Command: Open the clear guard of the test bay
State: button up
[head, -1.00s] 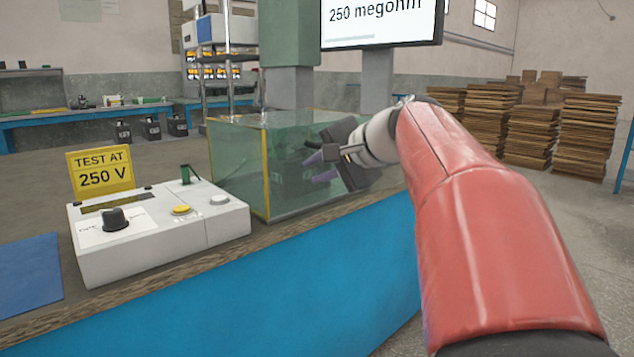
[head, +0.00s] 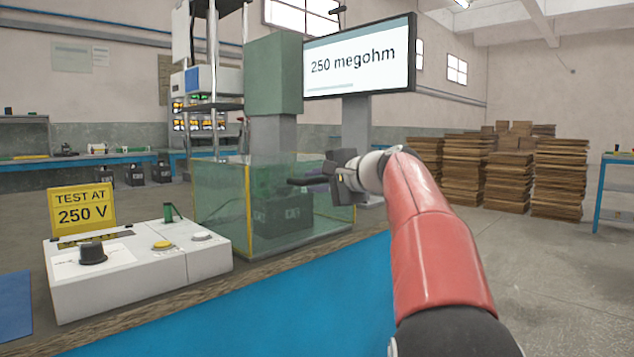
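The test bay stands on the bench, its clear greenish guard (head: 222,205) edged in yellow and down around the bay. A dark battery (head: 283,217) shows through the guard's front panel. My gripper (head: 298,183) is at the upper right part of the guard, with its dark fingers pointing left. The fingers overlap the guard's front panel near its top edge in the head view. I cannot tell whether they touch it. The fingers are seen nearly edge-on, so their gap is unclear.
A white tester (head: 140,265) with a black knob and yellow button stands left of the bay, with a yellow "TEST AT 250 V" sign (head: 82,208) behind it. A screen (head: 360,60) reading "250 megohm" stands behind. Stacked boards (head: 475,170) are on the floor at right.

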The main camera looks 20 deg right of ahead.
jog(key=shift+c, duration=0.2)
grip_shut()
